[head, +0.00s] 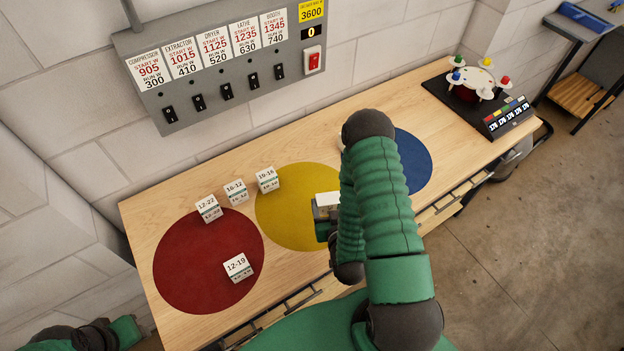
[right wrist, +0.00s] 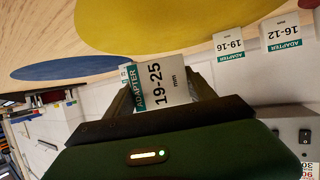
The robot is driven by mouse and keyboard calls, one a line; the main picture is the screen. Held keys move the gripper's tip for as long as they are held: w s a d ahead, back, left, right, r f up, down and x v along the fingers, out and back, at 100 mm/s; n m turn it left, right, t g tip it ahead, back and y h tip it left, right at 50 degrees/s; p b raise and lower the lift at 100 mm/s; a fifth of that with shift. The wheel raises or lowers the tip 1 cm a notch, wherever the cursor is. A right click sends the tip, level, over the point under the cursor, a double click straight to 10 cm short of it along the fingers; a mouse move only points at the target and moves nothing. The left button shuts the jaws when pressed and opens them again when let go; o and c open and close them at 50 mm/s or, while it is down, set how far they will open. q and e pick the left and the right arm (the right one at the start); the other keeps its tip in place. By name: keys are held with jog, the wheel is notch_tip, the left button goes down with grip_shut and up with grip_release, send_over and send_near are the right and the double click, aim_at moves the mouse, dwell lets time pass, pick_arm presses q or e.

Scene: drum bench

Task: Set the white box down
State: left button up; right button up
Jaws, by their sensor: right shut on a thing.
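My right gripper (head: 325,212) is shut on a white box (head: 328,199) over the right part of the yellow disc (head: 290,225). In the right wrist view this box (right wrist: 160,91) shows a teal ADAPTER band and the print 19-25 mm, between the two fingers. I cannot tell whether its underside touches the bench. My right arm hides the area between the yellow disc and the blue disc (head: 413,165). Part of my left arm, with what may be its gripper (head: 122,331), shows at the bottom left; its jaws cannot be made out.
White boxes marked 12-22 (head: 208,209), 10-12 (head: 237,191) and 10-16 (head: 268,179) stand along the back; 12-19 (head: 238,267) is on the red disc (head: 185,270). A partly hidden box (head: 341,149) is behind my arm. A black tray (head: 475,105) is far right.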

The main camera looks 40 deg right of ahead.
jog(key=s, duration=0.1)
jog(key=s+d+m+h, duration=0.1)
jog(key=shift+s+d+f+g+h, duration=0.15)
jog(key=shift+s+d+g+h, duration=0.15)
jog(key=shift+s+g, duration=0.1)
jog(key=shift+w+d+f+m+b, duration=0.1)
jog(key=shift+w+d+m+b, duration=0.2)
jog(key=shift+w+d, duration=0.3)
jog(key=w+d, duration=0.3)
jog(key=w, duration=0.1)
jog(key=w+d+f, duration=0.1)
jog(key=w+d, duration=0.1)
jog(key=shift+w+d, duration=0.15)
jog(key=shift+d, duration=0.15)
send_over(335, 180)
jog(key=shift+a+f, duration=0.1)
jog(key=shift+f, duration=0.1)
notch_tip(335, 180, down, 4)
jog(key=b, duration=0.3)
jog(key=shift+r, duration=0.1)
jog(key=shift+d+r, duration=0.1)
jog(key=shift+d, duration=0.1)
jog(key=o, duration=1.6)
jog(key=shift+a, duration=0.1)
